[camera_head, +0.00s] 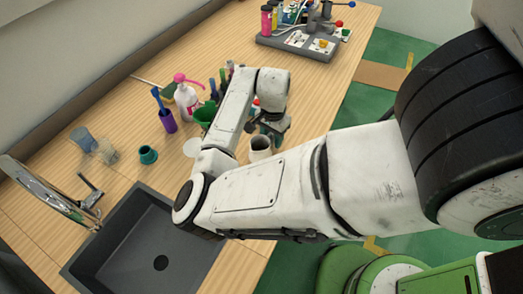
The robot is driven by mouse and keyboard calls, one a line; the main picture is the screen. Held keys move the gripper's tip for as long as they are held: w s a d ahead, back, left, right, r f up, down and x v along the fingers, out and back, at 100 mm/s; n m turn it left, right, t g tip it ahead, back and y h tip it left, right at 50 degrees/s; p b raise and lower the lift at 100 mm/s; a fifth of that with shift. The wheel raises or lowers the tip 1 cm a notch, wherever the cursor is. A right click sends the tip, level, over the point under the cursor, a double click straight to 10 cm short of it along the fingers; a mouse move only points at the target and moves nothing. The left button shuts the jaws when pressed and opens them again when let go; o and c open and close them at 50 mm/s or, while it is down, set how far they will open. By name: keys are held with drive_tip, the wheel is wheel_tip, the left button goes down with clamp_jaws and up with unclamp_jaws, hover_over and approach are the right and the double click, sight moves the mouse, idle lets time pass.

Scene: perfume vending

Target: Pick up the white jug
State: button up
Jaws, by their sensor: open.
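A white jug (260,152) with a dark open top stands upright on the wooden counter (330,75), near its right edge and just beyond my forearm. My arm covers its lower part, and I see no handle. My dark gripper (268,127) points down just above and behind the jug's rim in the picture. It is open and seems to hold nothing. Its fingertips are small and partly hidden, so I cannot tell whether they touch the jug.
Left of my arm stand a white pump bottle (186,101) with a pink top, a purple cup (168,121), a green funnel-like thing (204,114) and a teal cup (148,155). A dark sink (150,245) lies in front. A grey tray (300,45) sits at the back.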

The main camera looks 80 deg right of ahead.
clamp_jaws()
idle(0.6)
